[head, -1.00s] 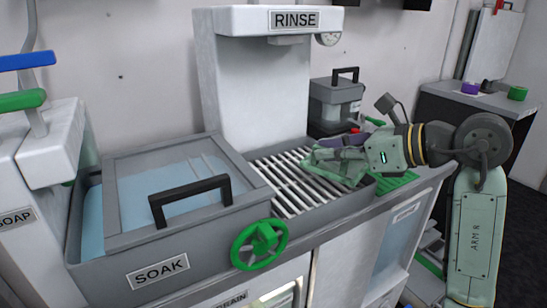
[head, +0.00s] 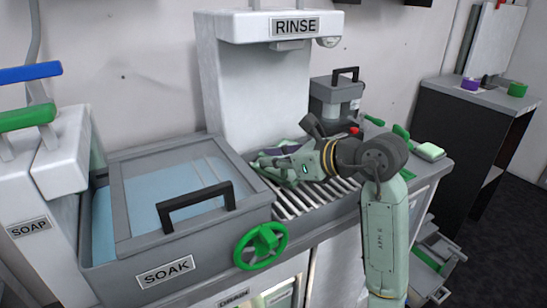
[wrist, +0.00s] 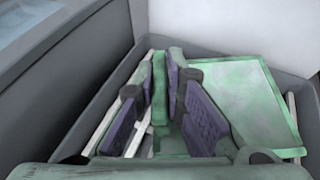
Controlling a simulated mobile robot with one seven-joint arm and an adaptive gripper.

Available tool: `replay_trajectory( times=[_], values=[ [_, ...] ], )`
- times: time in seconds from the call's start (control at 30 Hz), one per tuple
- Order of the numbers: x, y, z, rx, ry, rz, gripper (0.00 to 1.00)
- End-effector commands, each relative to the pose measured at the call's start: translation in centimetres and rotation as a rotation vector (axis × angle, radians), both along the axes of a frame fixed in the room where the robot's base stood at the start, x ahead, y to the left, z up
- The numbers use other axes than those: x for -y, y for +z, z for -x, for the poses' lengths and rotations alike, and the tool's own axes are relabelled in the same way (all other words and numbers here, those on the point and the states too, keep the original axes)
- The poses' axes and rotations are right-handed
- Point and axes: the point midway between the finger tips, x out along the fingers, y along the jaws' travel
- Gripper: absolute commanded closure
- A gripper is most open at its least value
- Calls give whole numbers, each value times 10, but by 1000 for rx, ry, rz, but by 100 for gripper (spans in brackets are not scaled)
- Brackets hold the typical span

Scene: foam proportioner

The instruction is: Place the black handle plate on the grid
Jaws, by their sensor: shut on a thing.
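My gripper (head: 272,165) is over the slatted metal grid (head: 310,197), below the rinse head, with its fingers pointing left. In the wrist view its purple-padded fingers are shut on an upright green bar (wrist: 159,95). A pale green framed plate (wrist: 240,95) lies to the right of the fingers, above light slats; I cannot tell whether it joins the bar. No black handle shows on the held thing; my gripper hides most of it in the head view. A black handle (head: 196,206) stands on the grey lid of the soak basin.
The soak basin (head: 165,272) with a green valve wheel (head: 260,246) is left of the grid. The rinse tower (head: 250,85) stands behind it.

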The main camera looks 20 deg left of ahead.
Motion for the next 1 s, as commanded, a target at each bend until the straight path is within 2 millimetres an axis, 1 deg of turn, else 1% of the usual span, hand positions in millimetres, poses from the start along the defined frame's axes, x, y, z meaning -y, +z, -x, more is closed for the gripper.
replay_trajectory(
  times=[0.17, 0.2, 0.47, 0.8, 0.87, 0.97, 1.0],
  values=[
    [0, -3, -1, -6, -2, 4, 100],
    [0, -4, -1, -8, -2, 5, 88],
    [0, -3, -1, -6, -1, 3, 70],
    [3, -1, 0, -4, -1, 3, 70],
    [7, 0, 1, -3, -3, 2, 70],
    [20, 5, 4, 0, -4, 4, 70],
    [28, 8, 6, 0, -6, 4, 70]
  ],
)
